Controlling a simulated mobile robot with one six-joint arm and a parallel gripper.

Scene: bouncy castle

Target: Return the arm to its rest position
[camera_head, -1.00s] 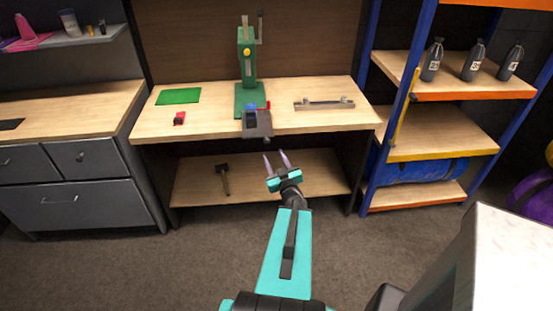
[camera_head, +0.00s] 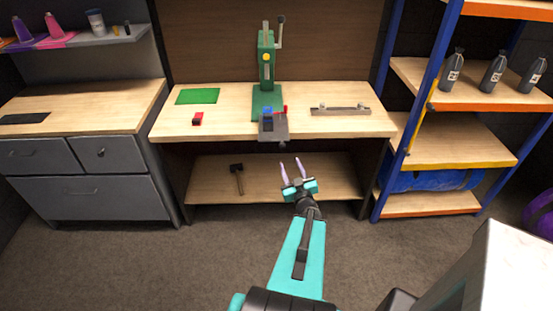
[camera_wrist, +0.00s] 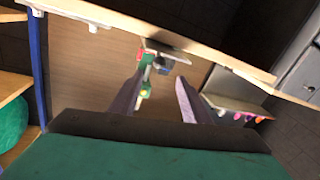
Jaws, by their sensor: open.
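My gripper (camera_head: 291,171) is open and empty, with its two pale purple fingers apart. In the head view it shows in front of the workbench (camera_head: 220,127), over the lower shelf (camera_head: 325,180). My teal arm reaches forward from the bottom of the picture. The wrist view shows the two fingers (camera_wrist: 157,95) from behind, with nothing between them. The green press (camera_head: 266,60) on the bench also shows small and tilted in the wrist view (camera_wrist: 146,62).
A hammer (camera_head: 238,178) is on the lower shelf. A blue and orange rack (camera_head: 470,95) with grey bottles stands at right. Grey drawers (camera_head: 95,200) stand at left. A white-topped block (camera_head: 490,275) is close at lower right. Carpet in front of the bench is clear.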

